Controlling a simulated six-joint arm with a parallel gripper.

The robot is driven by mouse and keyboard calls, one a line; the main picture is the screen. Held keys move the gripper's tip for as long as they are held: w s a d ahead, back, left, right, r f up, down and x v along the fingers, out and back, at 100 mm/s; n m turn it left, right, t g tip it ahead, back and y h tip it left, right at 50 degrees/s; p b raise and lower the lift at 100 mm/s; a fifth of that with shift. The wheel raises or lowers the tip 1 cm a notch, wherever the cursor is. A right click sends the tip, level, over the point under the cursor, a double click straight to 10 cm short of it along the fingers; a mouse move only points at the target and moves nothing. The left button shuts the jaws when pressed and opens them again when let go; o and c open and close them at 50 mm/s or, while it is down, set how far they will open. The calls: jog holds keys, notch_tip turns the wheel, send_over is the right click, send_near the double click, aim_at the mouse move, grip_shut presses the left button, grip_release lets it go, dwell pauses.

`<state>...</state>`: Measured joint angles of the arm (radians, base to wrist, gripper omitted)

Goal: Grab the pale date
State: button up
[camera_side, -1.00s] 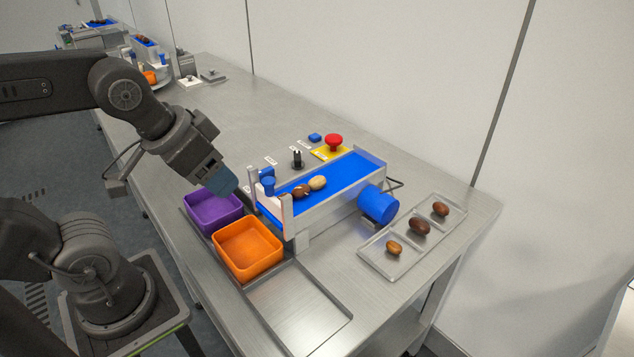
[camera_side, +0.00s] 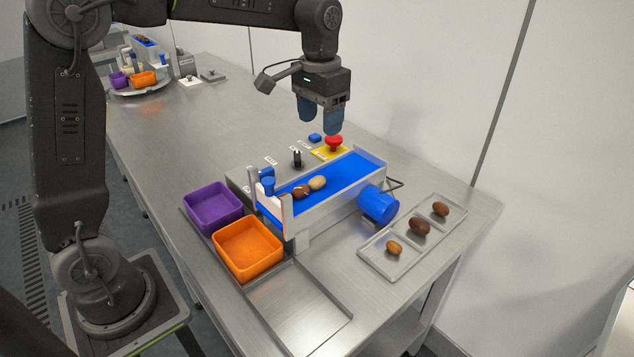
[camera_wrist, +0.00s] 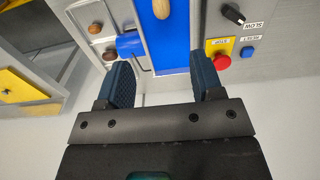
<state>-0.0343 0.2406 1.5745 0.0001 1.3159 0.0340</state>
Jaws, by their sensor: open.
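The pale date (camera_side: 317,183) lies on the blue conveyor belt (camera_side: 350,168), close beside a brown date (camera_side: 301,192) at the belt's stop end. In the wrist view the pale date (camera_wrist: 162,8) shows at the top edge, on the belt (camera_wrist: 165,45), partly cut off. My gripper (camera_side: 321,128) is open and empty. It points down above the far end of the belt, near the red button, well above the belt surface. In the wrist view its two fingers (camera_wrist: 163,85) stand apart, with the belt's end between and beyond them.
A red stop button (camera_side: 334,142) and a black knob (camera_side: 297,158) stand behind the belt. A purple bin (camera_side: 190,205) and an orange bin (camera_side: 222,258) are left of it, both empty. A clear tray (camera_side: 374,258) with three dates and the blue motor (camera_side: 378,204) are at right.

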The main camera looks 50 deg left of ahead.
send_over(319, 177)
jog(key=f, duration=0.8)
jog(key=shift+w+f, duration=0.25)
jog(key=shift+f, duration=0.15)
jog(key=shift+s+a+f, duration=0.1)
jog(key=shift+s+f, duration=0.05)
jog(key=shift+f, duration=1.2)
jog(key=shift+s+f, duration=0.1)
jog(key=shift+f, duration=1.2)
jog(key=shift+c, duration=0.3)
jog(key=c, duration=0.7)
